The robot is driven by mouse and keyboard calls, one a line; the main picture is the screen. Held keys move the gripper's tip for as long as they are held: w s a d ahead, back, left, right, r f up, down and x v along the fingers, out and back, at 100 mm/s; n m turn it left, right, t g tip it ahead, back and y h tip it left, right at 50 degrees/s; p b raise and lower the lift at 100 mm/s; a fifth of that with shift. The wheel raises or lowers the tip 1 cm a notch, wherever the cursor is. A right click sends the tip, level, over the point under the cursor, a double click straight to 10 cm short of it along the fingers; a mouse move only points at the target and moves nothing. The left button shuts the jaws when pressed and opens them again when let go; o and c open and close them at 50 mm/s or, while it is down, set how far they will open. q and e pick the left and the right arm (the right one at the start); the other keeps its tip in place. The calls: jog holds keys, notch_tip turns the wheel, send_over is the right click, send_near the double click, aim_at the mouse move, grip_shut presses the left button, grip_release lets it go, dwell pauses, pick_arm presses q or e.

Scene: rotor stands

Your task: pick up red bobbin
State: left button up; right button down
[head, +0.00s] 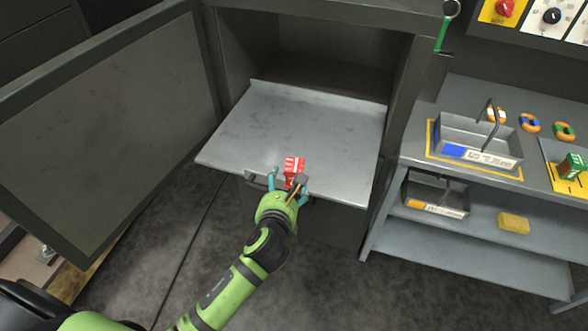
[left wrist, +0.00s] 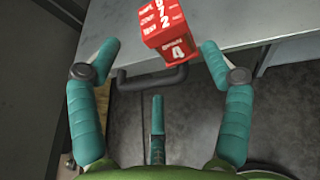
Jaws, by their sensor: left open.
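A red block-shaped piece (head: 293,164) with white print and numbers sits at the front edge of a grey pull-out shelf (head: 300,120). It is the only loose red piece I see, and I cannot make out a bobbin shape. In the left wrist view the red piece (left wrist: 165,32) is at the top, between and beyond the fingers. My left gripper (head: 288,177) is open at the shelf's front edge, its teal fingers spread around the near side of the piece. In the left wrist view the left gripper (left wrist: 160,47) holds nothing. My right gripper is not in view.
A dark handle (left wrist: 150,82) runs along the shelf front below the piece. An open cabinet door (head: 110,130) stands at left. A bench (head: 455,90) at right bears a tray (head: 455,130), coloured rings (head: 530,123) and a green block (head: 572,165). Most of the shelf is bare.

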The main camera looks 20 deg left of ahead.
aim_at(289, 177)
pick_arm(q)
jog(key=x, duration=0.6)
jog(key=shift+w+d+f+p, duration=0.1)
jog(key=shift+w+d+p, duration=0.1)
jog(key=shift+w+p, duration=0.15)
jog(key=shift+s, duration=0.1)
jog(key=c, duration=1.3)
